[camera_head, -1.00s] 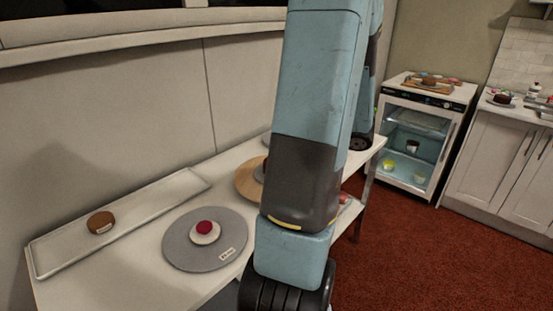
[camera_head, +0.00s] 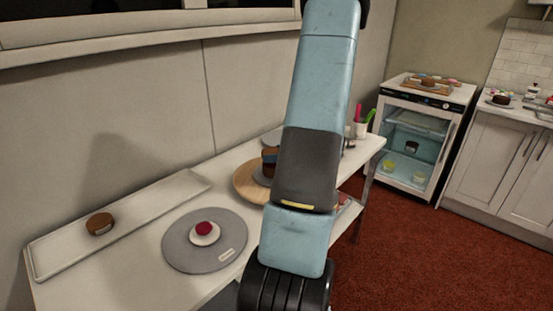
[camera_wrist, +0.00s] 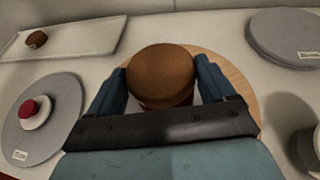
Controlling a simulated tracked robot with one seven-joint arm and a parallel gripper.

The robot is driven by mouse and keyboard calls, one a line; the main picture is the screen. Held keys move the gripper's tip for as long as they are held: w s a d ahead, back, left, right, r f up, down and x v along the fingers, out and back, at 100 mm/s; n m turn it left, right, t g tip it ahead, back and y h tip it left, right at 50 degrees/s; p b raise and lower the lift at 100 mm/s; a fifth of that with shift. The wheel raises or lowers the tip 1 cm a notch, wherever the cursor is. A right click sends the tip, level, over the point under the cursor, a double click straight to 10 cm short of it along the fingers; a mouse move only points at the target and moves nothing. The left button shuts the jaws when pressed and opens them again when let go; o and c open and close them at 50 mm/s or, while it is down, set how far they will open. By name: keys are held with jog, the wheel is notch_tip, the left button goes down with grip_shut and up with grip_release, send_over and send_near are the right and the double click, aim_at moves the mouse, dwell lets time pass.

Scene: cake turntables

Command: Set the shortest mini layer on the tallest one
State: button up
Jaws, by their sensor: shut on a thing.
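My gripper (camera_wrist: 160,72) is shut on a round brown cake layer (camera_wrist: 160,66), with one blue finger on each side. The layer is over the wooden turntable (camera_wrist: 236,76), which also shows in the head view (camera_head: 246,184). A reddish edge shows just below the layer; I cannot tell what it belongs to or whether the layer rests on anything. In the head view my arm hides most of the gripper. Another brown layer (camera_head: 99,223) lies on the long white tray (camera_head: 152,211). A small red-topped white piece (camera_head: 205,232) sits on the left grey turntable (camera_head: 183,249).
Another grey turntable (camera_wrist: 283,45) stands at the upper right of the wrist view. A dark rounded object (camera_wrist: 308,150) is at its lower right edge. A cup with coloured utensils (camera_head: 361,129) stands at the table's far end. Bare tabletop lies between tray and turntables.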

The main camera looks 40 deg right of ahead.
jog(key=shift+f, duration=0.95)
jog(key=shift+f, duration=0.1)
jog(key=o, duration=0.9)
jog(key=shift+c, duration=0.2)
